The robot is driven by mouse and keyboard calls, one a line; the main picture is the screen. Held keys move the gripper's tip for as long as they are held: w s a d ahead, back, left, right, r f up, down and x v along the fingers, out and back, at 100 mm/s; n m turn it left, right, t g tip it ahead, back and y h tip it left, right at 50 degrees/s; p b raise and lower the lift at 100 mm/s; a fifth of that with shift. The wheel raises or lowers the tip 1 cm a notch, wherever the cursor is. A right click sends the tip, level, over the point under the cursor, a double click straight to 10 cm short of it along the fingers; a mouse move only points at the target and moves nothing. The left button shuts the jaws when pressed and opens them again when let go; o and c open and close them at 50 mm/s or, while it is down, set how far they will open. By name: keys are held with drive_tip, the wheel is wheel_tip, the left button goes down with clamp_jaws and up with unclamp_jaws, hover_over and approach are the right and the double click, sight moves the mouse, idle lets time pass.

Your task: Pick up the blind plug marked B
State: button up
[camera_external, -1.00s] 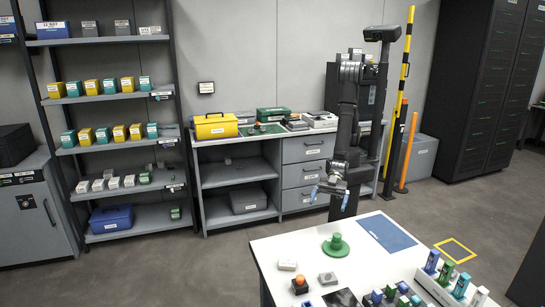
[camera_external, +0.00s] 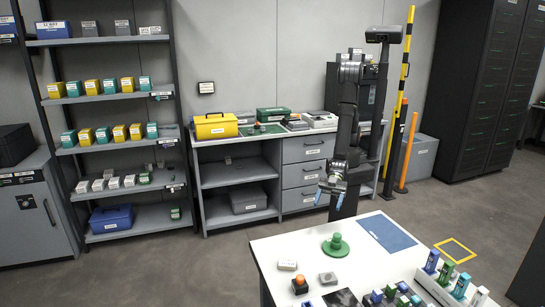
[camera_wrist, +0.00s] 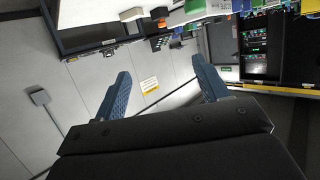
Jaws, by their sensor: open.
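My gripper (camera_external: 330,200) has blue fingers and hangs behind the far edge of the white table, away from every object. It is open and empty; the wrist view shows the two blue fingers (camera_wrist: 161,80) spread apart with nothing between them. Small blue and green pieces (camera_external: 390,292) sit at the table's front edge, partly cut off by the frame. A light rack (camera_external: 428,285) beside them holds upright blue, green and white pieces. I cannot read any letter, so I cannot tell which piece is the blind plug marked B.
On the white table (camera_external: 290,250) are a green round-based object (camera_external: 335,246), a blue mat (camera_external: 387,233), an orange-topped block (camera_external: 300,285), a grey block (camera_external: 328,279) and a white block (camera_external: 287,265). The table's far left is clear. A workbench (camera_external: 240,147) stands behind.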

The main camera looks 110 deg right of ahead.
drive_tip(key=w+a+f+n+g+h, duration=0.1)
drive_tip(key=w+a+n+g+h, duration=0.2)
drive_tip(key=w+a, duration=0.9)
drive_tip(key=n+g+h, duration=0.3)
drive_tip(key=g, duration=0.1)
approach(302, 275)
drive_tip(key=x, duration=0.5)
drive_tip(key=shift+s+d+f, duration=0.2)
drive_tip(key=shift+s+f, duration=0.05)
drive_tip(key=shift+s, duration=0.05)
drive_tip(key=shift+w+a+x, duration=0.15)
drive_tip(key=shift+x, duration=1.35)
drive_tip(key=shift+w+a+x, duration=0.1)
drive_tip(key=shift+w+x, duration=0.1)
drive_tip(key=shift+x, duration=1.35)
drive_tip(key=shift+r, duration=0.2)
drive_tip(key=c, duration=1.1)
